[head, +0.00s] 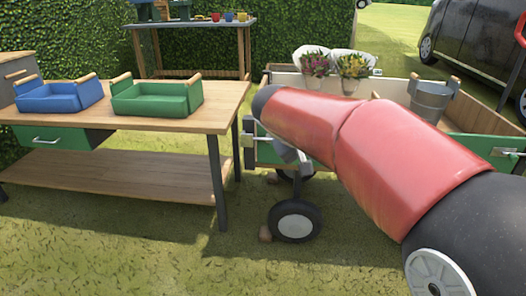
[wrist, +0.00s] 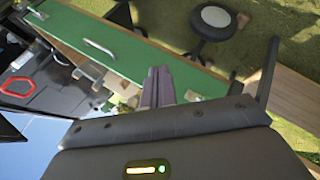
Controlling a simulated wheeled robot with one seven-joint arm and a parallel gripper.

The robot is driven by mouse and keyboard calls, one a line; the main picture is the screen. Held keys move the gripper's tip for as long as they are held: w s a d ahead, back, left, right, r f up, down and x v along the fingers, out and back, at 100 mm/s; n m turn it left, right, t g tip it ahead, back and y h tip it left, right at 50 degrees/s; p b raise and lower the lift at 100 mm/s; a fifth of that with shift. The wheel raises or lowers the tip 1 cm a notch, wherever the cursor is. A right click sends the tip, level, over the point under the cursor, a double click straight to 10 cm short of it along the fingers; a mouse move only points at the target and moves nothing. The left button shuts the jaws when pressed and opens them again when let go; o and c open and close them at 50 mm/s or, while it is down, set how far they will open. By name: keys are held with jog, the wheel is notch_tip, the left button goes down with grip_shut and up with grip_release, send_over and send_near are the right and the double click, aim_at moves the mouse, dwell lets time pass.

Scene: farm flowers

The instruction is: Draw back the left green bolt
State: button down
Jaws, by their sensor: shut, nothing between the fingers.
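The cart's green tailgate (head: 268,152) shows at its left end in the head view, with the left bolt (head: 249,141), a silvery fitting at its corner. My arm hides the tailgate's middle. My gripper (wrist: 160,82) is shut and empty in the wrist view, its dark fingers in front of the green tailgate (wrist: 135,57), which appears roughly upside down. A small pale fitting (wrist: 194,97) shows just right of the fingertips; I cannot tell if it is the left bolt or whether the fingers touch it. In the head view the gripper is mostly hidden behind my arm.
A wooden table (head: 130,121) with a blue crate (head: 58,98) and a green crate (head: 157,99) stands close left of the cart. A cart wheel (head: 294,221) stands below. Open grass lies in front.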

jog(key=w+a+f+n+t+h+b, duration=0.1)
jog(key=w+a, duration=0.4)
jog(key=a, duration=0.6)
jog(key=w+a+f+n+t+h+b, duration=0.1)
jog(key=w+a+f+n+t, duration=0.1)
jog(key=a, duration=0.9)
jog(key=w+f+t, duration=0.1)
jog(key=w+t, duration=0.1)
jog(key=w, duration=0.1)
jog(key=shift+t+h+b, duration=0.3)
jog(key=shift+w+d, duration=0.1)
jog(key=x, duration=1)
jog(key=shift+w+d+f, duration=0.1)
jog(key=shift+f, duration=0.05)
jog(key=shift+w+d+f+b, duration=0.1)
jog(key=shift+d+f, duration=0.15)
jog(key=shift+d, duration=0.3)
jog(key=shift+s+d+f+b, duration=0.15)
jog(key=shift+d+f, duration=0.15)
jog(key=shift+d, duration=0.25)
jog(key=shift+w+d+f+b, duration=0.15)
jog(key=shift+d+f, duration=0.1)
jog(key=shift+d, duration=0.3)
